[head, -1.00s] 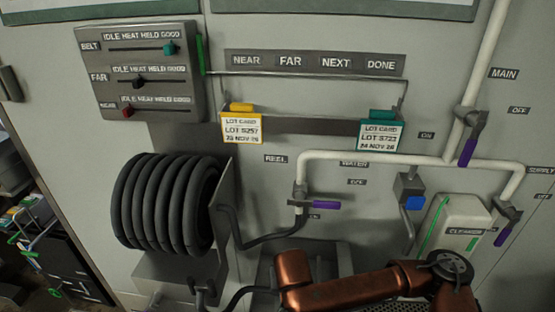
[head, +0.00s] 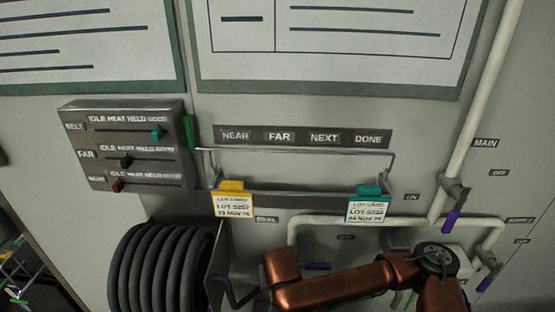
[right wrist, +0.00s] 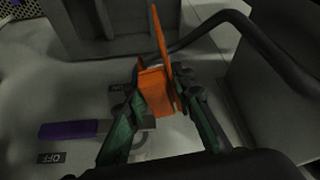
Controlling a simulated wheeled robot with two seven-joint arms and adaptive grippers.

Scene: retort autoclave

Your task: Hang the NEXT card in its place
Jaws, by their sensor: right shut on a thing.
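A label strip (head: 303,137) on the wall reads NEAR, FAR, NEXT and DONE above a wire rail (head: 300,151). A yellow-topped lot card (head: 232,204) hangs below the NEAR end, and a teal-topped lot card (head: 368,209) hangs below the DONE end. No card hangs between them, under FAR and NEXT. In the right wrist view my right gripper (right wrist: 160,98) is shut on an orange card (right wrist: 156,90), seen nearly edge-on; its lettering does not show. In the head view my right arm is in front of the lower wall, its gripper hidden. My left gripper is out of view.
A slider box (head: 128,145) is left of the rail. A black hose reel (head: 155,268) stands below it. White pipes (head: 400,222) with purple-handled valves (head: 451,220) run below and right of the cards. The wall between the two hung cards is clear.

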